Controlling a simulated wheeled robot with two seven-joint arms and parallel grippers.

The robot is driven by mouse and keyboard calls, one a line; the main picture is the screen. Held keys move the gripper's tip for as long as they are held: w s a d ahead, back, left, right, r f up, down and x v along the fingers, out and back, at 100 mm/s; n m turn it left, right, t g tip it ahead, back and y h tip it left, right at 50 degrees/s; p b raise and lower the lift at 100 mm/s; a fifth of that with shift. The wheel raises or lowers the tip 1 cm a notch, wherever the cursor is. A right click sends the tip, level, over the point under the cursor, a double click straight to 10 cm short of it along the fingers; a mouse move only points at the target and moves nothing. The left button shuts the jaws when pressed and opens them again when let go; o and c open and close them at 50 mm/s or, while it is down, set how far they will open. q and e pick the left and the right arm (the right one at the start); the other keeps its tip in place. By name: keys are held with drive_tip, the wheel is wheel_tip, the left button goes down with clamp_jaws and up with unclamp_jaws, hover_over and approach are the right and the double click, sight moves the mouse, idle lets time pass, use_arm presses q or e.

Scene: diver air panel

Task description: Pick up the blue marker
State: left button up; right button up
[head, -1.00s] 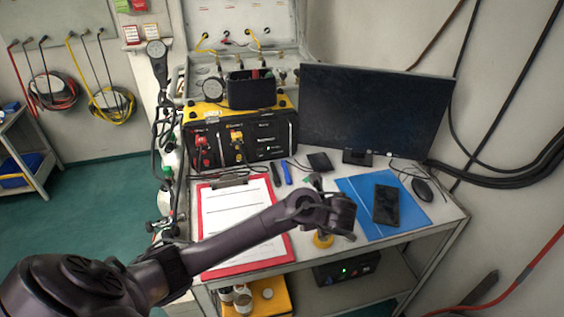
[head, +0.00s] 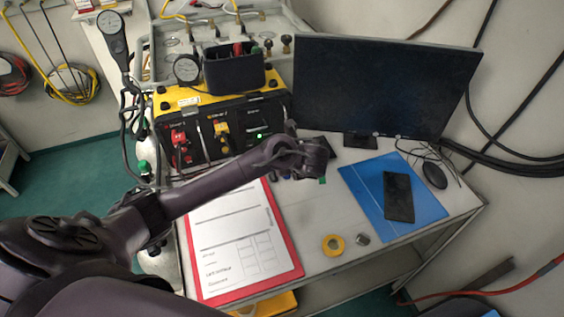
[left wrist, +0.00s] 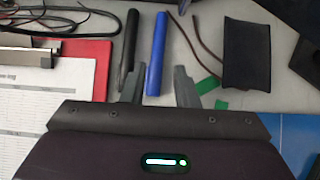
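The blue marker (left wrist: 157,45) lies on the bench top in the left wrist view, lengthwise ahead of my left gripper (left wrist: 158,72). The left fingers are open, one on each side of the marker's near end, with visible space between. Whether they are down at its height I cannot tell. A black pen or marker (left wrist: 129,45) lies just left of it, close beside it. In the head view my left gripper (head: 314,158) covers most of the marker area. My right gripper is not in view.
A red clipboard (head: 288,244) with paper lies left, a blue folder (head: 359,188) with a black phone (head: 398,196) right. Yellow tape (head: 333,245) lies near the front edge. A monitor (head: 385,85) and the air panel (head: 215,130) stand behind. A dark pouch (left wrist: 255,52) lies right of the marker.

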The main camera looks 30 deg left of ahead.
use_arm(q)
drive_tip(key=x, duration=0.3)
drive_tip(key=shift+a, duration=0.3)
drive_tip(key=shift+w+a+f, duration=0.25)
drive_tip(key=shift+f, duration=0.2)
drive_tip(key=c, duration=0.6)
drive_tip(key=shift+r, duration=0.15)
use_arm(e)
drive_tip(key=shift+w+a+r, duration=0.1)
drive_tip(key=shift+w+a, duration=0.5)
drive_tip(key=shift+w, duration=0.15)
